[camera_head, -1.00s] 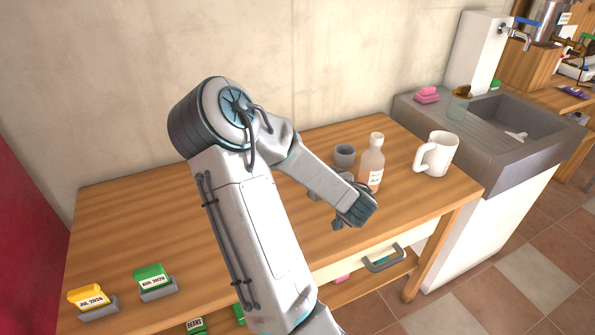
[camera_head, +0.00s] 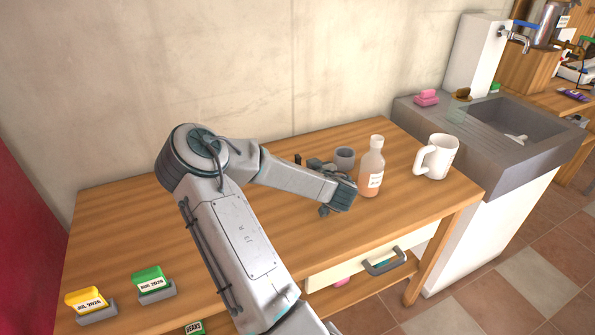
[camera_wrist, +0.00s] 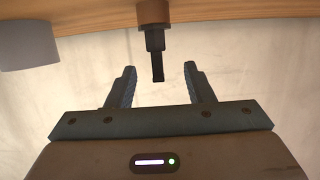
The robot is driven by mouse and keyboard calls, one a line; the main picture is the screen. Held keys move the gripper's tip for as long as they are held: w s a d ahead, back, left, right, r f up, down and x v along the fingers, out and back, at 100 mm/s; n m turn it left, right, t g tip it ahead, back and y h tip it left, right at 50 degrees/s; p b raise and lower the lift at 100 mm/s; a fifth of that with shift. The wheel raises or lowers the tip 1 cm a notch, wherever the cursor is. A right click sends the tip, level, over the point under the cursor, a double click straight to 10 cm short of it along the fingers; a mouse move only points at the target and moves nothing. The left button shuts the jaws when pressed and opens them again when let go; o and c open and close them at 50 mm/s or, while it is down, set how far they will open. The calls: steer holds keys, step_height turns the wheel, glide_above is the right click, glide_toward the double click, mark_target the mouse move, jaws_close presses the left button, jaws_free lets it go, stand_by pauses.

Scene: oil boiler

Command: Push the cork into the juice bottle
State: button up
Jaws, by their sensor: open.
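The juice bottle (camera_head: 372,168) stands upright on the wooden table in the head view, with a pale neck, orange-pink contents and a white label. My gripper (camera_head: 316,166) is left of the bottle, apart from it, and partly hidden by my own wrist. In the wrist view my gripper (camera_wrist: 160,69) is open, with nothing clamped between its fingers. A brown cylinder with a dark narrow strip (camera_wrist: 154,40) shows ahead, in line with the gap between the fingers. I cannot tell whether this is the cork. A small dark upright piece (camera_head: 298,159) shows left of my gripper.
A grey cup (camera_head: 345,158) stands close behind my gripper and also shows in the wrist view (camera_wrist: 28,45). A white mug (camera_head: 436,157) stands right of the bottle, near the sink (camera_head: 515,135). Yellow (camera_head: 86,300) and green (camera_head: 149,278) date blocks sit front left.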

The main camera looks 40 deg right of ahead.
steer(key=shift+x, duration=2.4)
steer(key=shift+s+d, duration=0.1)
steer(key=shift+d, duration=0.05)
jaws_close()
